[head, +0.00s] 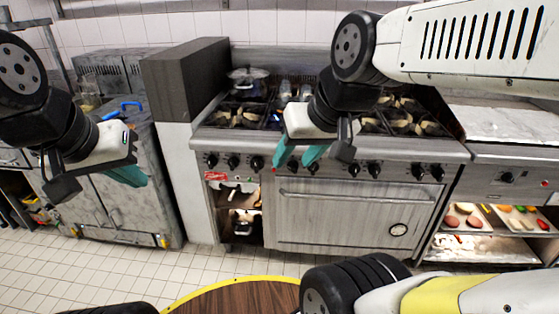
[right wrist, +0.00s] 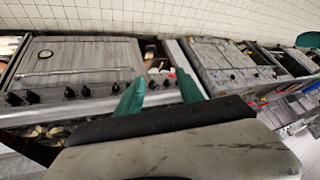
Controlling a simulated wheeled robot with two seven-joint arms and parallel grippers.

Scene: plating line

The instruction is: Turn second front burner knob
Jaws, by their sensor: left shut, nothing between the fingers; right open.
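The stove (head: 355,212) has a row of black knobs along its front panel. The second knob from the left (head: 233,162) is in plain view, left of my right gripper. My right gripper (head: 292,164) is open and empty, its teal fingers in front of the panel and overlapping the middle knobs. In the right wrist view, two knobs (right wrist: 159,83) show between the fingers of the right gripper (right wrist: 160,80), seemingly beyond the tips; contact cannot be told. My left gripper (head: 140,182) is shut and empty, in front of the grey cabinet at left.
A lidded pot (head: 248,82) stands on the back left of the stovetop. A dark tall block (head: 185,75) rises left of the stove. A round wooden table (head: 235,298) with a yellow rim is at the front. Food trays (head: 515,220) lie on shelves at right.

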